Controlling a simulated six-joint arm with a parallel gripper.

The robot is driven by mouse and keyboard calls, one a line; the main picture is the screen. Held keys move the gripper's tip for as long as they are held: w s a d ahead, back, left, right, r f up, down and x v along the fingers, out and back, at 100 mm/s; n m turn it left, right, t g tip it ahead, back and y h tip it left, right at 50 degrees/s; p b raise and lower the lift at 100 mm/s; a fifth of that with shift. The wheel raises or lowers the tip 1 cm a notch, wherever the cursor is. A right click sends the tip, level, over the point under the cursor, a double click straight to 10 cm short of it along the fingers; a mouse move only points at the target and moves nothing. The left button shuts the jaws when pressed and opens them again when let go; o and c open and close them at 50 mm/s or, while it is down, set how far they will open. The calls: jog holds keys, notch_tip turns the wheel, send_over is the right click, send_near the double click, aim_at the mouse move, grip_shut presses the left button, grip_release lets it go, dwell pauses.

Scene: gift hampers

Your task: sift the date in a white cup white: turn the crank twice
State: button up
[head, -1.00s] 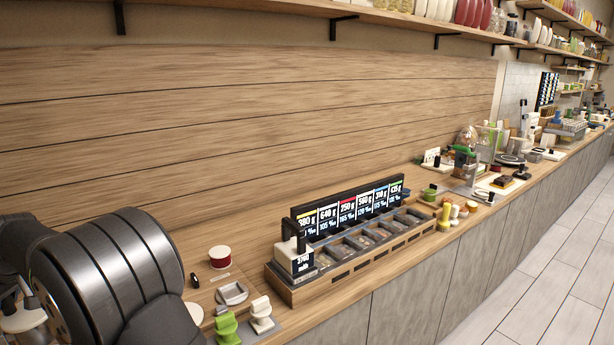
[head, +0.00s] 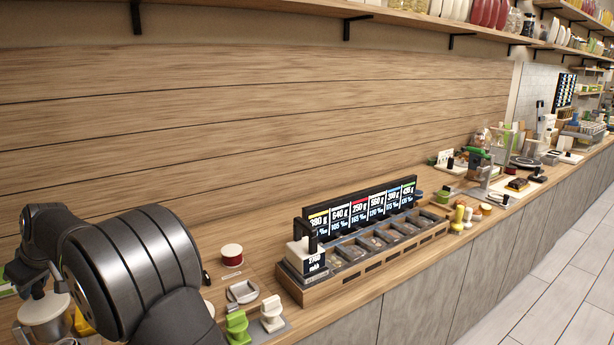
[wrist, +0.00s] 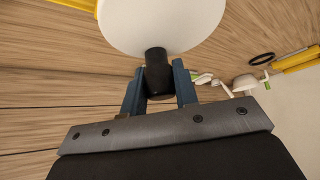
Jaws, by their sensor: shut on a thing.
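In the wrist view, my gripper (wrist: 157,78) is shut on a black upright knob (wrist: 155,60), with a blue finger on each side of it. A white round disc (wrist: 160,22) lies right at the knob's far end; it looks like part of the sifter. In the head view, a round white-and-metal vessel (head: 44,309) stands at the lower left beside my dark arm. I cannot tell whether it is the sifter. I cannot make out the date or a white cup for certain.
A rack of bins (head: 350,262) with weight labels stands on the counter to the right. A red-and-white round tub (head: 232,255), a small metal tray (head: 242,292), and green (head: 237,327) and white (head: 272,314) scoop-like pieces are near my arm. A wooden wall rises behind.

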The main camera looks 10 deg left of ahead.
jog(key=shift+w, duration=0.1)
jog(key=shift+w+d, duration=0.3)
jog(key=shift+w, duration=0.05)
jog(key=shift+w+d, duration=0.3)
jog(key=shift+d, duration=0.1)
jog(key=shift+w+d, duration=0.1)
jog(key=shift+d, duration=0.4)
